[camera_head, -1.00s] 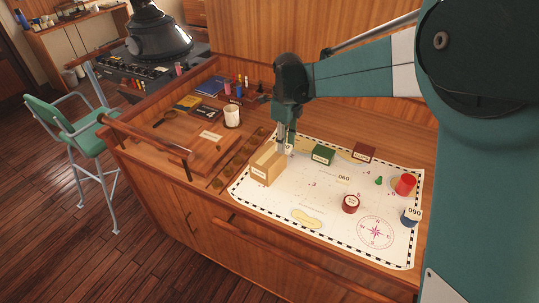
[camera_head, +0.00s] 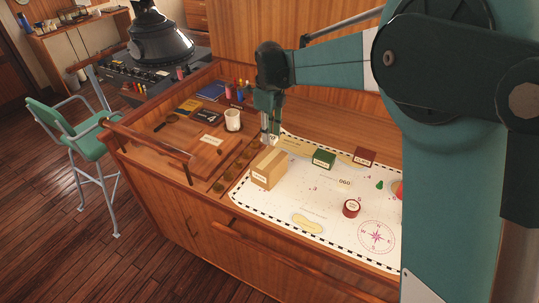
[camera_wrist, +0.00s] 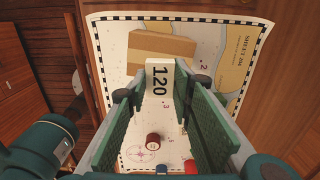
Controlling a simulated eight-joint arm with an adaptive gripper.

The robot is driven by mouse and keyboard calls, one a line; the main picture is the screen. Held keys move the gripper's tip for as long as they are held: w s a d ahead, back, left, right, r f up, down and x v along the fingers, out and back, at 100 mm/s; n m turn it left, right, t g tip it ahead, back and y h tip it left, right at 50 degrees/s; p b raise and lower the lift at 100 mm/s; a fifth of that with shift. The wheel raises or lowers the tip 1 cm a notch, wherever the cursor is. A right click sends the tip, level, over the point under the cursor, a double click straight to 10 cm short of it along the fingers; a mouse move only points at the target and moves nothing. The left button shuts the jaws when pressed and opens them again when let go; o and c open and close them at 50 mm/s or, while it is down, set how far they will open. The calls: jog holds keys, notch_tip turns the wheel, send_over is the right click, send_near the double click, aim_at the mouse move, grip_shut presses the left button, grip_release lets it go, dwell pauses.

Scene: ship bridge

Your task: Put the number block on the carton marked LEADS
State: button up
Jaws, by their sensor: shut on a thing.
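The number block, white with a black 120 (camera_wrist: 160,78), is held between the fingertips of my gripper (camera_wrist: 160,85) in the wrist view. In the head view my gripper (camera_head: 270,137) points down just behind the tan carton (camera_head: 268,170), above the chart's upper left edge. The tan carton also shows in the wrist view (camera_wrist: 160,48), beyond the block, partly hidden by it. The carton has a small white label on its front that is too small to read. The block and carton look apart, though their exact height gap is unclear.
On the chart (camera_head: 280,215) stand a green box (camera_head: 323,158), a dark red box (camera_head: 364,156), a red round tub (camera_head: 351,208) and a green pawn (camera_head: 379,185). A white mug (camera_head: 232,119) is at left. My arm hides the chart's right end.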

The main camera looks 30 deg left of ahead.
send_over(269, 158)
jog(key=shift+d+f, duration=0.1)
jog(key=shift+f, duration=2.45)
jog(key=shift+f, duration=0.15)
jog(key=shift+f, duration=1.75)
jog(key=shift+f, duration=0.15)
jog(key=o, duration=0.8)
jog(key=shift+r, duration=0.25)
notch_tip(269, 158, up, 12)
jog(key=shift+f, duration=0.1)
